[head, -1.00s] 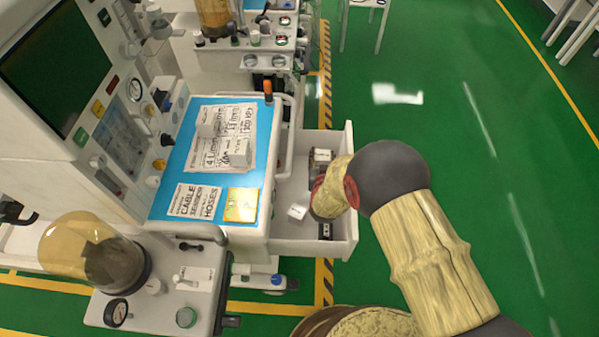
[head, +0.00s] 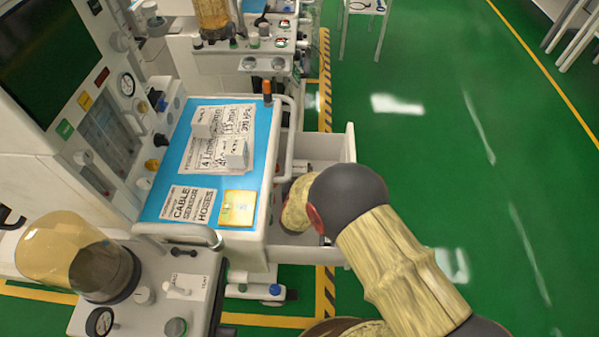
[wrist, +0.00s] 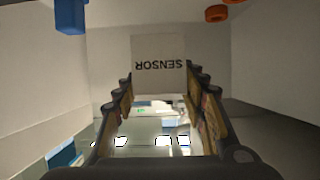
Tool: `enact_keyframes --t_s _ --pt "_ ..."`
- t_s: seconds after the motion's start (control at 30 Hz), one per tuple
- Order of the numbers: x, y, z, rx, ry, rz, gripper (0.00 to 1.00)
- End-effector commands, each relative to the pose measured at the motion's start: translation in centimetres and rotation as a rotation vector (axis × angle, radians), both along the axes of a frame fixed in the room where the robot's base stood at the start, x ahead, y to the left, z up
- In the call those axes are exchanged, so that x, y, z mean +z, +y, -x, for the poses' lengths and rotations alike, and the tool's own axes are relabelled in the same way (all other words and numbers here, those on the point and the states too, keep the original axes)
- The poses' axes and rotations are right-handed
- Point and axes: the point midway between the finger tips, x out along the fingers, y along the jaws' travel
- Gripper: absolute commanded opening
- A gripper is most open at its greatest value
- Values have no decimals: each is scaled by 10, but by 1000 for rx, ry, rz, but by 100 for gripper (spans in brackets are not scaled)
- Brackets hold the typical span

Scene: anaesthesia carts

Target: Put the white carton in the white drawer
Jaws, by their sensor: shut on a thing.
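My gripper (wrist: 159,90) is shut on a white carton (wrist: 158,52) with the word SENSOR on it, upside down in the wrist view. The carton sits between and just beyond the fingertips. The white drawer (head: 349,150) is pulled out from the right side of the cart. In the head view my arm reaches over the drawer, and my wrist hides the gripper and the held carton. Pale walls (wrist: 265,60) surround the carton in the wrist view. I cannot tell whether it touches the drawer floor.
A blue block (wrist: 70,16) and orange rings (wrist: 217,13) show in the wrist view. Green floor lies right.

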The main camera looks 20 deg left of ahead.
Motion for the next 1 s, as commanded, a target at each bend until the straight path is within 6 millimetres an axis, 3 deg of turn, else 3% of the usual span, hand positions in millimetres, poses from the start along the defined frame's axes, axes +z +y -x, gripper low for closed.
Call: enact_keyframes --t_s 0.03,0.83,0.87,1.0 --pt "-8 -2 0 -1 3 2 16" --pt "-18 -2 0 -1 2 1 16" --pt "-18 -2 0 -1 2 1 43" --pt "-18 -2 0 -1 2 1 51"
